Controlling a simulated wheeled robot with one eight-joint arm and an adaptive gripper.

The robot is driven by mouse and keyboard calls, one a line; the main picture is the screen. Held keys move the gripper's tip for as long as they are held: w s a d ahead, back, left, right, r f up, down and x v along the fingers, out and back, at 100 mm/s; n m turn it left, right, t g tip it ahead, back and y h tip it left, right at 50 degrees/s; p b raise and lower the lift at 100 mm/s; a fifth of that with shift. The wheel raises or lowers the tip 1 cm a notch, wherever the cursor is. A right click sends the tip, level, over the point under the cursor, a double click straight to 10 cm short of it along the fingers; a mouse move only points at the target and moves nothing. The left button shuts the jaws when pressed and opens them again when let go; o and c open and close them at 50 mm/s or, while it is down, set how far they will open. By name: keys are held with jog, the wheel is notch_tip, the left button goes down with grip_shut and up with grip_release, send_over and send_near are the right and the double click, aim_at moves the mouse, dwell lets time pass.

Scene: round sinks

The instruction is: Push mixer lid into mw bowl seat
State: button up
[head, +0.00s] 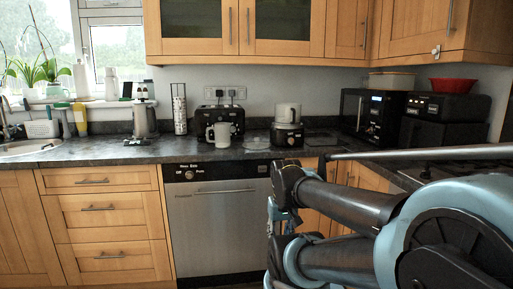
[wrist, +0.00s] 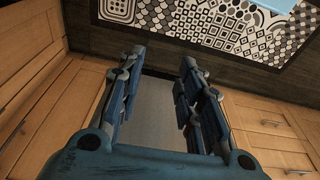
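I cannot make out for sure which thing is the mixer lid or the mw bowl seat. In the head view a black and silver appliance (head: 287,134) stands on the counter with a pale mug-like piece (head: 288,113) on top. Another silver and dark appliance (head: 145,119) stands further left. My gripper (wrist: 161,58) is open in the wrist view, with nothing between its fingers. It points down past the dishwasher front toward the floor. In the head view it is low in front of the cabinets, below the counter, partly hidden by my arm.
The counter (head: 85,153) also holds a black toaster (head: 238,120), a white mug (head: 219,134) and a black microwave (head: 373,116). A tan bowl (head: 391,80) and a red bowl (head: 453,86) sit high at right. A patterned mat (wrist: 215,20) lies on the floor.

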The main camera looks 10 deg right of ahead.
jog(key=shift+o, duration=1.4)
jog(key=shift+a, duration=0.1)
jog(key=shift+o, duration=0.7)
jog(key=shift+r, duration=0.8)
notch_tip(320, 180, up, 25)
jog(key=m+t+h, duration=0.7)
jog(key=m+h, duration=0.2)
send_over(256, 138)
jog(key=s+a, duration=1.1)
jog(key=a, duration=0.1)
jog(key=x, duration=1.1)
jog(key=r+x, duration=0.1)
jog(key=x, duration=0.5)
jog(key=shift+w+d+f, duration=0.1)
jog(key=shift+w+d, duration=0.05)
jog(key=shift+d, duration=0.3)
